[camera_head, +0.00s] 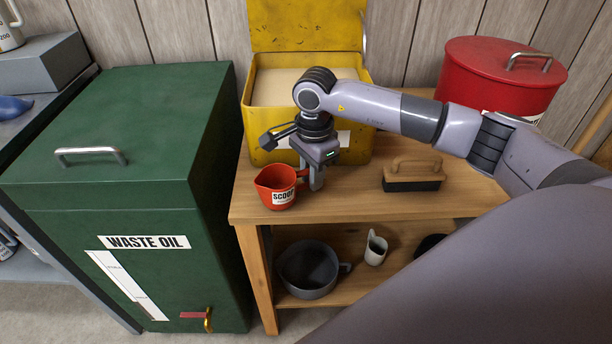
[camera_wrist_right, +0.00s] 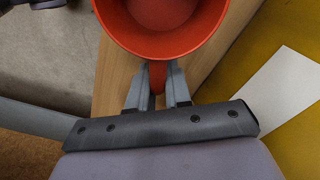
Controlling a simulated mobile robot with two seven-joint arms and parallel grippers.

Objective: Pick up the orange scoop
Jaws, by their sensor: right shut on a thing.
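The orange scoop (camera_head: 277,187) is a red-orange cup with a white SCOOP label and a handle on its right side. It stands upright at the front left of the wooden bench, and I cannot tell whether it touches the top. My right gripper (camera_head: 314,178) reaches down beside it. In the right wrist view my right gripper (camera_wrist_right: 157,92) has its two fingers shut on the handle of the scoop (camera_wrist_right: 160,28), whose open, empty-looking bowl shows at the top. My left gripper is not in view.
A yellow bin (camera_head: 255,92) with its lid up stands behind the gripper. A brush (camera_head: 412,175) and a red drum (camera_head: 490,85) are on the bench (camera_head: 350,205) to the right. A green waste oil cabinet (camera_head: 120,130) is at left. A grey pot (camera_head: 308,270) sits on the lower shelf.

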